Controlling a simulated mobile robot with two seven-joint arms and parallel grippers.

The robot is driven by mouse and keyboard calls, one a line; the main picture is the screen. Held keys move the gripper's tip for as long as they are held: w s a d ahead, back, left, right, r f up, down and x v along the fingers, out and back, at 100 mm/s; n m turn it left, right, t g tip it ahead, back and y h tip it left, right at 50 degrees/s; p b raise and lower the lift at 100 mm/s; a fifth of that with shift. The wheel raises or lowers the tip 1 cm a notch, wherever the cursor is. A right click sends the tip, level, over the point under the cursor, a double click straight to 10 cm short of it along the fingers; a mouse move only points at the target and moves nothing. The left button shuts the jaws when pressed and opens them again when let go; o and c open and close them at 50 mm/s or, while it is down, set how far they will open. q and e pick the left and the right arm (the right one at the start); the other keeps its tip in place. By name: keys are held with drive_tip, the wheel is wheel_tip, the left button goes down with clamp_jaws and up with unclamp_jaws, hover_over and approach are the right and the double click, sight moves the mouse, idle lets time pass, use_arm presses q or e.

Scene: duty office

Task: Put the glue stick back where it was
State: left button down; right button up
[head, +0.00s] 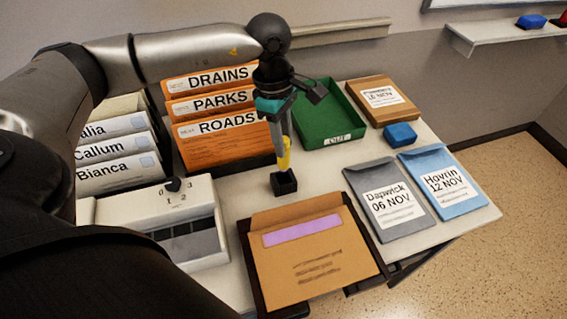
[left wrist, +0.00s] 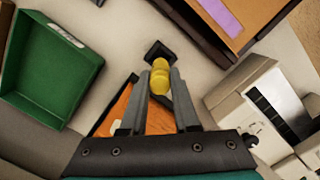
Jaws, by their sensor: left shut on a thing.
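The yellow glue stick (head: 286,158) is upright between the fingers of my left gripper (head: 284,150), which is shut on it. It also shows in the left wrist view (left wrist: 160,80) between the two grey fingers. Right at its lower end is a small square black holder (head: 284,185), standing on the desk; it also shows in the left wrist view (left wrist: 158,50). I cannot tell whether the lower end is inside the holder or just above it. My right gripper is not in view.
Orange folders (head: 220,140) stand behind to the left, a green tray (head: 328,115) behind to the right. An envelope on a dark tray (head: 310,255) lies in front. A white dial box (head: 180,215) is at left. Grey (head: 392,200) and blue (head: 443,182) packets lie at right.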

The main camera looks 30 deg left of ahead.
sight(283, 162)
use_arm(q)
wheel_tip(283, 162, down, 7)
drive_tip(key=shift+f+b, duration=0.1)
drive_tip(key=shift+b, duration=0.4)
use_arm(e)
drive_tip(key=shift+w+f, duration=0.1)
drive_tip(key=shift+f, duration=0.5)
use_arm(q)
drive_tip(key=shift+f, duration=0.15)
drive_tip(key=c, duration=0.7)
unclamp_jaws()
drive_tip(key=shift+o, duration=0.2)
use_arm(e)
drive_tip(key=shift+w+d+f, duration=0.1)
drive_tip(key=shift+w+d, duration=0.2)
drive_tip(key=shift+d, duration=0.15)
use_arm(q)
drive_tip(key=shift+r, duration=0.2)
